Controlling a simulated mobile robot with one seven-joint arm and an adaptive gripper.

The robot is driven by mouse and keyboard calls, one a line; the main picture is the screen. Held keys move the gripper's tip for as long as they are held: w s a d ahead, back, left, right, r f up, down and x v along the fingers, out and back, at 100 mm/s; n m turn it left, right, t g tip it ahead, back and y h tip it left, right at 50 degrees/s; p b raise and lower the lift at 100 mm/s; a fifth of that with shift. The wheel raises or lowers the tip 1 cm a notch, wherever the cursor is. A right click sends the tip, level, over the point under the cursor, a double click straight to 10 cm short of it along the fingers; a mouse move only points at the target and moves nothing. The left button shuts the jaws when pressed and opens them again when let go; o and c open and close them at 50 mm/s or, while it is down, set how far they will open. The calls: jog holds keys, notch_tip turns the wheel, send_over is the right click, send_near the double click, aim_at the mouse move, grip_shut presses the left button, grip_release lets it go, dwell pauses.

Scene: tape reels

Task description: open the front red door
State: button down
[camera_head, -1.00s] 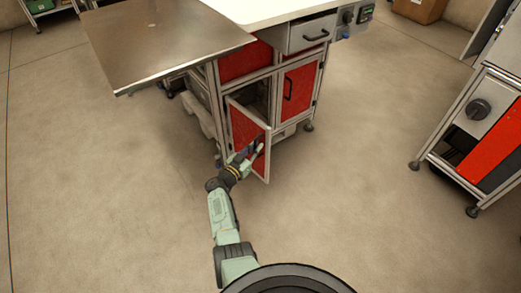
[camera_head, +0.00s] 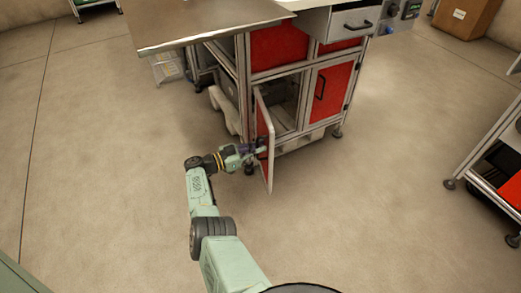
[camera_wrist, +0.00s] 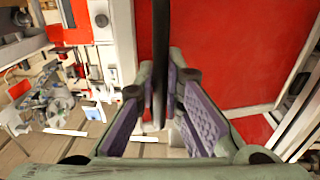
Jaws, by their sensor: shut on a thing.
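The front red door (camera_head: 262,122) has a grey metal frame and stands swung out from the cabinet, hinged on its left side. In the head view I see it nearly edge-on. The cabinet's inside (camera_head: 287,98) shows beside it. My gripper (camera_head: 256,148) is at the door's outer face. In the wrist view my gripper (camera_wrist: 163,95) has its purple-padded fingers on either side of the black bar handle (camera_wrist: 161,45), shut on it. The door's red panel (camera_wrist: 225,55) fills the right of that view.
A second red door (camera_head: 331,92) beside the opening is closed. A drawer (camera_head: 345,22) sits above it. A metal tabletop (camera_head: 205,22) overhangs at the upper left. Another red-fronted unit (camera_head: 512,188) stands at the right. The floor in front is clear.

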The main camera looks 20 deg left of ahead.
jog(key=c, duration=2)
grip_release()
jog(key=shift+d+r, duration=0.1)
jog(key=shift+o, duration=0.2)
jog(key=v, duration=0.7)
jog(key=shift+s+a, duration=0.2)
jog(key=shift+s+a, duration=0.1)
